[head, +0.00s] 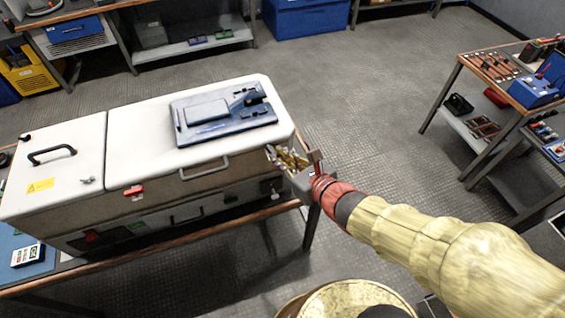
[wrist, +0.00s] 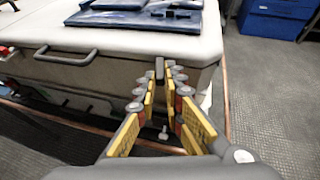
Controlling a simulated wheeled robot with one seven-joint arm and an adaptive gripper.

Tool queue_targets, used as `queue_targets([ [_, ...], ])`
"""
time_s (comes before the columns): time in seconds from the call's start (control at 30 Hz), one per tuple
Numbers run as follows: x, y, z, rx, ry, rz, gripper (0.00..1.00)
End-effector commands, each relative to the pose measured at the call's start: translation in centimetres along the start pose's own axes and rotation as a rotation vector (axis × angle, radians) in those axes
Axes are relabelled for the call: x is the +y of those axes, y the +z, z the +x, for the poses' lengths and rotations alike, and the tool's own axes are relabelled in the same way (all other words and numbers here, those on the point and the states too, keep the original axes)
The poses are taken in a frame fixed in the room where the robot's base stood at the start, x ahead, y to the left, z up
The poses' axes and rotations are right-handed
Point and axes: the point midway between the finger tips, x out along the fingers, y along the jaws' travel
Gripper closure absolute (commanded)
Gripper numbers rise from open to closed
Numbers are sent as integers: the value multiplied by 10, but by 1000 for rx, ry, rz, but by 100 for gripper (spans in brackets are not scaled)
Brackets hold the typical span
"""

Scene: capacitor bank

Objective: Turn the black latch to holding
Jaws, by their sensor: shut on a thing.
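The white-topped cabinet (head: 60,190) stands on a bench in the head view. My gripper (head: 284,158) is at its right front corner, with yellow-padded fingers. In the wrist view my gripper (wrist: 166,72) has its fingers converging at the cabinet's front edge, closed on a small dark upright piece (wrist: 159,68) that looks like the black latch. The fingers cover most of it, so its turned position cannot be read. In the head view the latch itself cannot be made out behind the fingers.
A red catch (head: 133,190) and a black handle (head: 52,154) are on the cabinet. A grey-blue panel (head: 222,112) lies on its lid. A bench with tools (head: 500,75) stands at the right. The floor (head: 370,110) between is clear.

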Motion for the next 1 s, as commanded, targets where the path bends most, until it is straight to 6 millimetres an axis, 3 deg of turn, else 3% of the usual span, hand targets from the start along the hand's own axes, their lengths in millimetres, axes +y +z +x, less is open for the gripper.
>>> queue_targets([
  [0.87,3,1,0,-1,-75,29,100],
  [0.9,3,1,0,-1,-75,29,89],
  [1.0,3,1,0,-1,-75,29,84],
])
